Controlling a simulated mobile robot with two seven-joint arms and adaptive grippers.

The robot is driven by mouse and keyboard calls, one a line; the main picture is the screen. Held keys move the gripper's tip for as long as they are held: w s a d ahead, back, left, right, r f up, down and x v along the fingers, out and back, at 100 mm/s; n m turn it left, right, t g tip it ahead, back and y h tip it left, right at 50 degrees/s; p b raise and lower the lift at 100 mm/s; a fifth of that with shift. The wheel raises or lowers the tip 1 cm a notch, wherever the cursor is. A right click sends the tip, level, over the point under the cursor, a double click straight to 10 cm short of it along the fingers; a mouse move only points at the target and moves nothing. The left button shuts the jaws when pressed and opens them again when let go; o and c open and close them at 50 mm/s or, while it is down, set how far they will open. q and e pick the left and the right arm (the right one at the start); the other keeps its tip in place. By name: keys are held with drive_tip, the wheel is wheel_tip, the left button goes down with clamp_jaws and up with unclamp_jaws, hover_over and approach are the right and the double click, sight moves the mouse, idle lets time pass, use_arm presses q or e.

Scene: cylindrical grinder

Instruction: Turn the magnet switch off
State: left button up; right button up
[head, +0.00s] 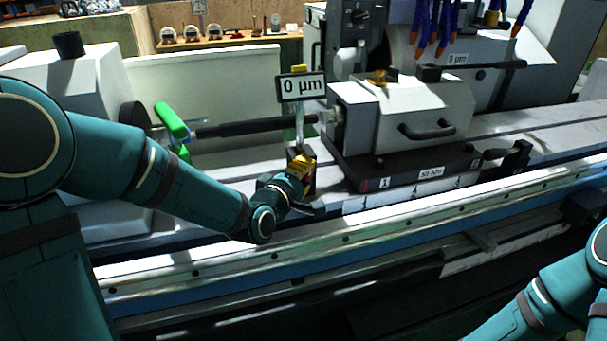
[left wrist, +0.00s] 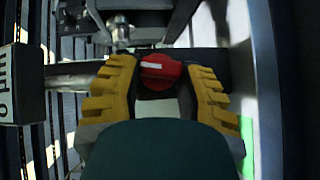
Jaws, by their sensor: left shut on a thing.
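My left gripper (head: 299,172) reaches the foot of the stand below the "0 µm" display (head: 302,87). In the left wrist view its yellow ridged fingers (left wrist: 158,75) are shut on a red round knob (left wrist: 161,77), one finger on each side. The knob has a white mark that lies about level in that view. It sits on the front of a dark base. In the head view the dark base (head: 311,183) stands upright on the machine table, and the gripper hides the knob. My right gripper is not in view; only part of that arm shows at bottom right.
A horizontal bar (head: 240,128) runs behind the stand, with a green part (head: 171,122) at its left. A white housing with a black handle (head: 427,131) stands close to the right. Blue hoses (head: 445,25) hang above. The front rail (head: 330,243) is clear.

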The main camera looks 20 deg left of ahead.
use_arm(q)
drive_tip(key=shift+a+n+t, duration=0.1)
drive_tip(key=shift+n+t, duration=0.2)
idle(0.4)
drive_tip(key=o, duration=1.2)
drive_tip(key=v, duration=0.7)
drive_tip(key=shift+s, duration=0.2)
